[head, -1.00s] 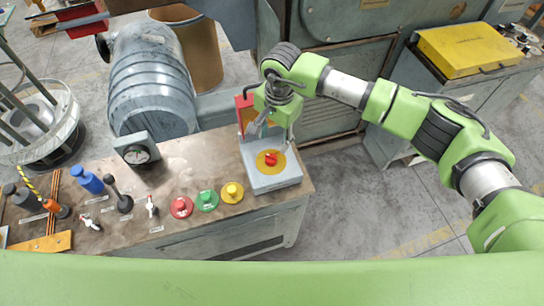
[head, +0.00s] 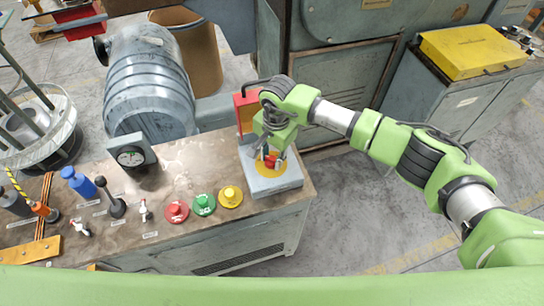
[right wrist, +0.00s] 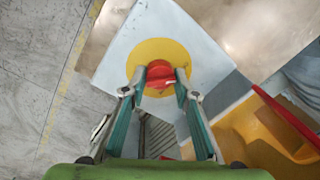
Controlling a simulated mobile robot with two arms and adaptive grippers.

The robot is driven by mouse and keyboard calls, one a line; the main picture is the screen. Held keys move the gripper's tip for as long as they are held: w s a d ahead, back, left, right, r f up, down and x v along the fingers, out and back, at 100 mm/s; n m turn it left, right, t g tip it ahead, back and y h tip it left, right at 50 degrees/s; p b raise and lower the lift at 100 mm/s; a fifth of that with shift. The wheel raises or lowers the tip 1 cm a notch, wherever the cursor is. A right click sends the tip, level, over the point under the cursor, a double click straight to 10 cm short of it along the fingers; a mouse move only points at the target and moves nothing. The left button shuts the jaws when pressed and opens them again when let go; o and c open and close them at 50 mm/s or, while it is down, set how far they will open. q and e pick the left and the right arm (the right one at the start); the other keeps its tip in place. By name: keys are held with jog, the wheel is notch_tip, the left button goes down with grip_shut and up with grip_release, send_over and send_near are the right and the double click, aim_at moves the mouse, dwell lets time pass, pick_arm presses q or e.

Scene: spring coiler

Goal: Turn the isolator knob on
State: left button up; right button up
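The isolator knob (head: 270,160) is red and sits on a yellow disc on top of a grey box (head: 283,185) at the right end of the bench. My right gripper (head: 271,158) points down over it. In the right wrist view the two fingertips (right wrist: 162,82) are on either side of the raised red handle of the knob (right wrist: 161,72) and look to be touching it. The gripper partly hides the knob in the head view. My left gripper is not in view.
Red (head: 176,211), green (head: 203,204) and yellow (head: 230,196) buttons line the bench's front edge, left of the box. A gauge (head: 130,156) stands farther left. A red-edged panel (head: 243,112) stands behind the box, close to the gripper. Open floor lies to the right.

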jog(key=c, duration=0.3)
jog(key=shift+c, duration=0.2)
jog(key=shift+f, duration=0.1)
jog(key=shift+f+m+b, duration=0.15)
jog(key=shift+m+b, duration=0.45)
jog(key=shift+b, duration=0.25)
jog(key=m+b, duration=0.7)
jog(key=shift+s+f, duration=0.1)
jog(key=shift+s, duration=0.05)
jog(key=m+b, duration=0.3)
jog(key=shift+a+h, duration=0.1)
jog(key=shift+h, duration=0.2)
jog(key=shift+s+m+b, duration=0.1)
jog(key=shift+m+b, duration=0.75)
jog(key=shift+m, duration=0.25)
jog(key=shift+r, duration=0.2)
